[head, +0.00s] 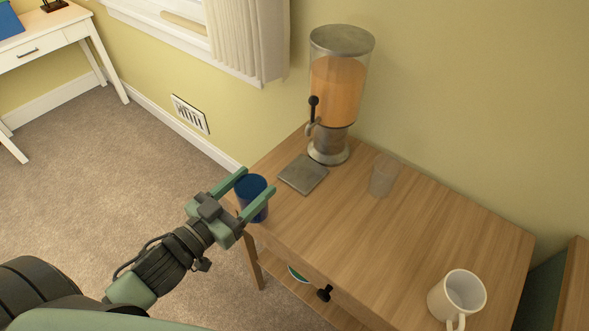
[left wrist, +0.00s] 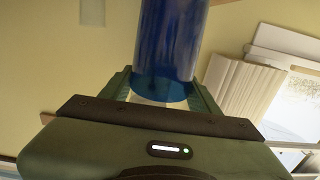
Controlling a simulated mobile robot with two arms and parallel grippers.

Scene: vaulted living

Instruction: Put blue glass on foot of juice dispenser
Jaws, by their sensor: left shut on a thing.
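The blue glass (head: 252,196) is between the fingers of my left gripper (head: 257,186), at the left corner of the wooden table. My left gripper is shut on it. The blue glass also fills the gap between the fingers in the left wrist view (left wrist: 168,50). The juice dispenser (head: 338,92), with orange juice and a black tap lever, stands at the back of the table. Its flat grey square foot (head: 303,173) lies in front of it, bare, to the right of the glass. Whether the glass touches the table I cannot tell. My right gripper is not in view.
A clear glass (head: 383,175) stands right of the dispenser. A white mug (head: 457,297) stands at the table's front right. The middle of the wooden table (head: 370,235) is free. A wall is behind the table.

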